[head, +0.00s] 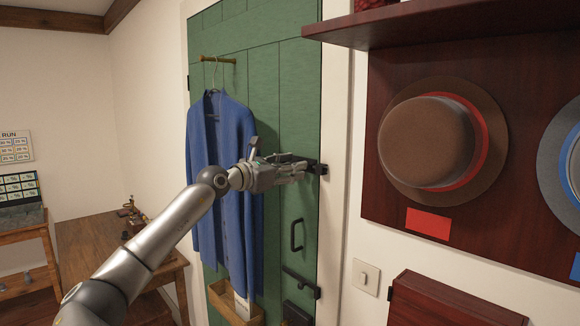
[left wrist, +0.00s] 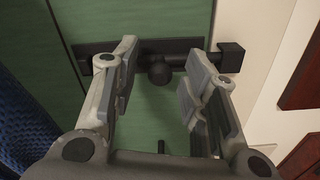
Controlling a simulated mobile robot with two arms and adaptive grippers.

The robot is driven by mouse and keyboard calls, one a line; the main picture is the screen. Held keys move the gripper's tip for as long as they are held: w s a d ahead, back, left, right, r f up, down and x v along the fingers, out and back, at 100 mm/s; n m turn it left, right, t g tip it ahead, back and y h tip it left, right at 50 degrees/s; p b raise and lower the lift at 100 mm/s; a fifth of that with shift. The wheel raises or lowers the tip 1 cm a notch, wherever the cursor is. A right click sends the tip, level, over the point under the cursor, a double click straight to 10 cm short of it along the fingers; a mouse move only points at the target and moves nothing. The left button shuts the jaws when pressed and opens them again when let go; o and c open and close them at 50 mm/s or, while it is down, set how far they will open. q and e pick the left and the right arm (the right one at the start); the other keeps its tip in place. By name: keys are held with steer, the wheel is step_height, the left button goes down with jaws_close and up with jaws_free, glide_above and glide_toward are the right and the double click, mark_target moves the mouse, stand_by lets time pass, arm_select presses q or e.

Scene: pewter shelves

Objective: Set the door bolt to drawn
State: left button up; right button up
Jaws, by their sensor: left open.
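The dark door bolt (left wrist: 185,57) is mounted across the green door (head: 292,100). In the left wrist view its round knob (left wrist: 159,74) hangs below the bar, and the bar reaches right to a block-shaped keeper (left wrist: 230,57) on the pale frame. The keeper also shows in the head view (head: 322,169). My left gripper (left wrist: 161,60) is open, with one finger on each side of the knob and a gap to both. In the head view this gripper (head: 303,168) is at the bolt and hides most of it. My right gripper is not in view.
A blue cardigan (head: 218,150) hangs on the door beside my left arm. Below the bolt are a dark pull handle (head: 297,235) and a dark latch (head: 300,283). A shelf (head: 430,22) and a brown hat (head: 425,140) are at right.

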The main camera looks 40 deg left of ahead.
arm_select(q)
steer(key=c, duration=0.8)
jaws_close()
steer(key=shift+a, duration=0.1)
steer(key=a, duration=0.2)
steer(key=a+p, duration=0.1)
steer(key=a, duration=0.1)
steer(key=shift+w+a+r, duration=0.15)
steer(key=shift+a+r, duration=0.05)
steer(key=shift+a, duration=0.1)
